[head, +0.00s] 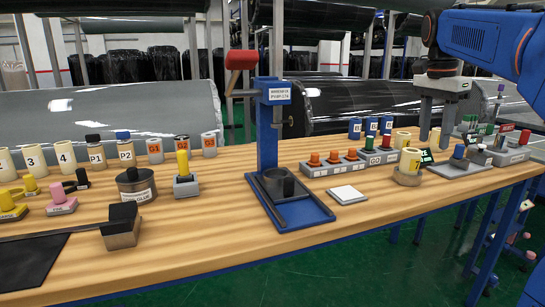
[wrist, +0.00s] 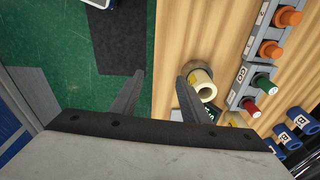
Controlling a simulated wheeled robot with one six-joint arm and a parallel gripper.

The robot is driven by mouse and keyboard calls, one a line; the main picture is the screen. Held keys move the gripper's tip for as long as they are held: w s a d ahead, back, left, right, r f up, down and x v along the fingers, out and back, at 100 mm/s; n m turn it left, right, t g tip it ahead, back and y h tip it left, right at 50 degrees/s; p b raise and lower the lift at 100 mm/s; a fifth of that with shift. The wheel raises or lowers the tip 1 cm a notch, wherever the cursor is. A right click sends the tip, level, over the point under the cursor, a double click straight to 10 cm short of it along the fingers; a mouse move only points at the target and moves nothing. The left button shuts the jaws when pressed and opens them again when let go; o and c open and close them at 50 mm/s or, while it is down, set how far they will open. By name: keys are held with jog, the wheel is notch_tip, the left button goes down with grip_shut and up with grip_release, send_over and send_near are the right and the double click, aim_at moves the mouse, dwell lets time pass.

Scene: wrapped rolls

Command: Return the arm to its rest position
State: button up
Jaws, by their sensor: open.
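My gripper (head: 436,118) is at the upper right in the head view, held above the right part of the wooden table. Its two fingers point down and are apart, with nothing between them. In the wrist view my gripper (wrist: 158,82) is also open and empty, over the table's front edge and the green floor. My blue arm reaches in from the upper right of the head view. The same roll (wrist: 202,84) is right of the fingers in the wrist view.
A blue press (head: 268,130) stands mid-table. Orange-knobbed blocks (head: 333,158), blue rolls (head: 371,126) and labelled blocks (head: 510,152) are on the right side. Cream rolls (head: 66,156) and a glue pot (head: 136,185) are on the left.

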jog(key=s+a+f+n+t, duration=0.1)
jog(key=s+a+f+n, duration=0.3)
jog(key=s+f, duration=0.5)
jog(key=s+a+f+n+t, duration=0.1)
jog(key=s+a+f+n, duration=0.3)
jog(key=s+f, duration=0.5)
jog(key=s+a+f+n+t+y, duration=0.1)
jog(key=s+a+f+n, duration=0.3)
jog(key=s+f, duration=0.6)
notch_tip(320, 180, down, 2)
jog(key=n+t, duration=0.1)
jog(key=n, duration=0.1)
jog(key=shift+a+n, duration=0.4)
